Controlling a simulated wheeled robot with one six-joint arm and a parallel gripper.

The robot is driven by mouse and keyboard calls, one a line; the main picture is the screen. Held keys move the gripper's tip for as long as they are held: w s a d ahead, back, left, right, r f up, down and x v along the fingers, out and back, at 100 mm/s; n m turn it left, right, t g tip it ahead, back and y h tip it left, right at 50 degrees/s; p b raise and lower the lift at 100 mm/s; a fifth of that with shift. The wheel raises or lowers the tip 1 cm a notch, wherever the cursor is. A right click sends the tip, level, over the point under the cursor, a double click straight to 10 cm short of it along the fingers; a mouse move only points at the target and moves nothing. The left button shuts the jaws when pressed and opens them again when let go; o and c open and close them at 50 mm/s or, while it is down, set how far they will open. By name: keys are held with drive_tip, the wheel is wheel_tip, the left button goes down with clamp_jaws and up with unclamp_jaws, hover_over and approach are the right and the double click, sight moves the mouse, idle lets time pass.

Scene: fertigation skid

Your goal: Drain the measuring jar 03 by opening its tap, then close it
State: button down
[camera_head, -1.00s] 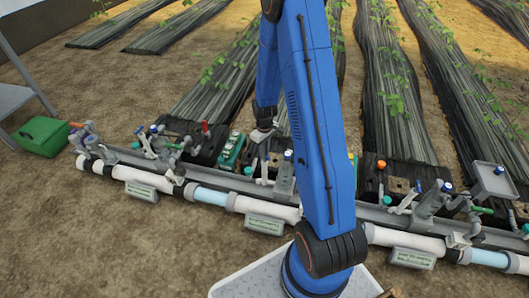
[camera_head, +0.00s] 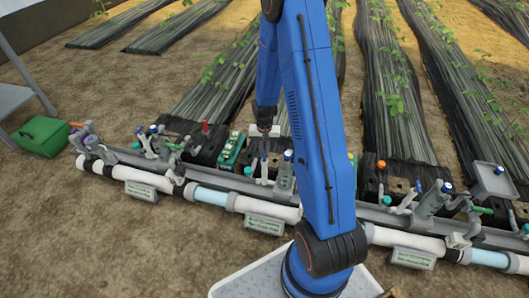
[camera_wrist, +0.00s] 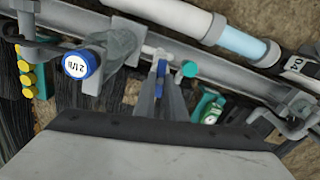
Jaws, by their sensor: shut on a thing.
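My gripper (camera_head: 264,138) reaches down at the middle station of the skid, just left of my blue arm link. In the wrist view my gripper (camera_wrist: 161,78) has its narrow grey fingers shut on a small blue handle (camera_wrist: 161,68), beside a teal knob (camera_wrist: 189,69). This seems to be a tap handle, but the fingers hide much of it. A grey fitting with a blue cap (camera_wrist: 82,64) stands to its left. I see no readable 03 label, and I cannot make out the jar or its liquid level.
A white pipe (camera_head: 272,209) and a grey rail (camera_head: 225,178) run across the front. A 04 tag (camera_wrist: 296,64) shows at right in the wrist view. A green box (camera_head: 41,136) stands at left. More fittings (camera_head: 435,198) stand at right, with planted rows behind.

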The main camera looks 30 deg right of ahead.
drive_tip(key=shift+m, duration=1.1)
drive_tip(key=c, duration=1.8)
unclamp_jaws()
wheel_tip(320, 180, up, 17)
drive_tip(key=shift+r, duration=0.2)
